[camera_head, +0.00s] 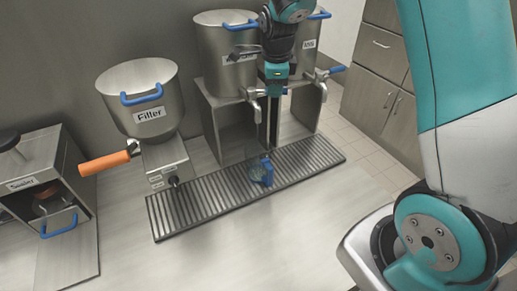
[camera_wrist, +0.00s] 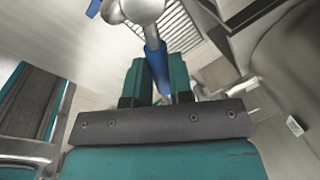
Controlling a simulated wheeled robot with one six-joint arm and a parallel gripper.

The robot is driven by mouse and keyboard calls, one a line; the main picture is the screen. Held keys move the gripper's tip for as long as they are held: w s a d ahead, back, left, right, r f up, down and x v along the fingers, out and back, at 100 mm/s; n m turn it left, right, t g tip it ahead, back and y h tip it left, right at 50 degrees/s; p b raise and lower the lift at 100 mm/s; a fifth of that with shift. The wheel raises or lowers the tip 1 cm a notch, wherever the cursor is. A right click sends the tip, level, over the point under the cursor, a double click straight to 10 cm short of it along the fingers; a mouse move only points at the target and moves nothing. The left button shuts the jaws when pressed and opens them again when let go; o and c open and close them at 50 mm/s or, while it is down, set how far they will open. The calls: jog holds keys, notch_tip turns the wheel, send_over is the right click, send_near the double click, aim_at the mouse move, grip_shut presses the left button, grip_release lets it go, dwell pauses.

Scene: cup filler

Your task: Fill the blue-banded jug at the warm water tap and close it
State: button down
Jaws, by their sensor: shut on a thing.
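A clear jug (camera_head: 253,166) with a blue handle stands upright on the ribbed drip tray, below and in front of the middle urn's tap (camera_head: 255,99). Its water level and any lid are too small to tell. My gripper (camera_head: 276,87) points down beside that tap. In the wrist view my gripper (camera_wrist: 158,80) is shut on the tap's blue lever (camera_wrist: 155,57), which joins a rounded metal tap body (camera_wrist: 142,10). The middle urn (camera_head: 222,45) has a label partly hidden by my arm, so I cannot read it.
A second tap (camera_head: 318,78) with a blue lever sits on the right urn. The drip tray (camera_head: 185,215) runs along the counter. The front counter is clear.

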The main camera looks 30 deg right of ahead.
jog(key=shift+s+a+m, duration=0.25)
jog(key=shift+s+m, duration=0.1)
jog(key=shift+m, duration=0.45)
jog(key=shift+s+a+m+g+h+b, duration=0.2)
jog(key=shift+s+a+m, duration=0.1)
jog(key=shift+m, duration=0.45)
jog(key=shift+s+a+m+g+h+b, duration=0.15)
jog(key=shift+s+a+m, duration=0.1)
jog(key=shift+m, duration=0.5)
dwell(5.7)
